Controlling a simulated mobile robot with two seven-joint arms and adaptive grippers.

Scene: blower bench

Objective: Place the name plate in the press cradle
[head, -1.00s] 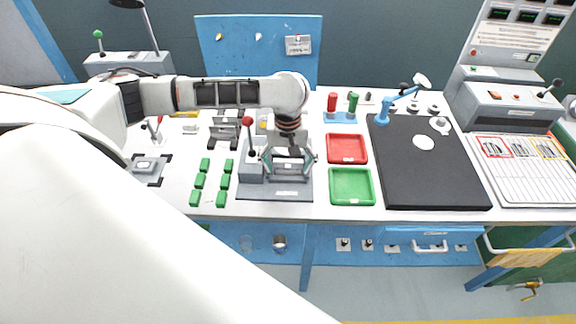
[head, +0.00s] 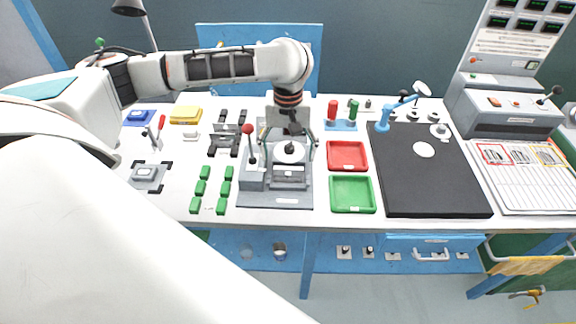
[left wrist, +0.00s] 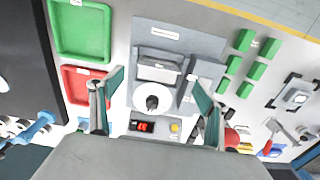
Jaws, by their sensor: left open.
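The press (head: 252,178) is a grey unit with a red-knobbed lever, standing near the bench's front edge. Its cradle (head: 288,182) is on the base and also shows in the left wrist view (left wrist: 158,58). A pale grey flat piece (left wrist: 158,72), apparently the name plate, lies at the cradle; I cannot tell how well it is seated. A white round disc (left wrist: 156,97) is beside it, behind the cradle. My left gripper (head: 288,152) is open above and behind the cradle, its fingers apart with nothing between them. My right gripper is not in view.
Red (head: 347,156) and green (head: 352,194) trays stand right of the press, with a black mat (head: 430,180) beyond. Several green blocks (head: 201,188) lie to its left. The red-knobbed lever (head: 247,129) rises close to my left gripper.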

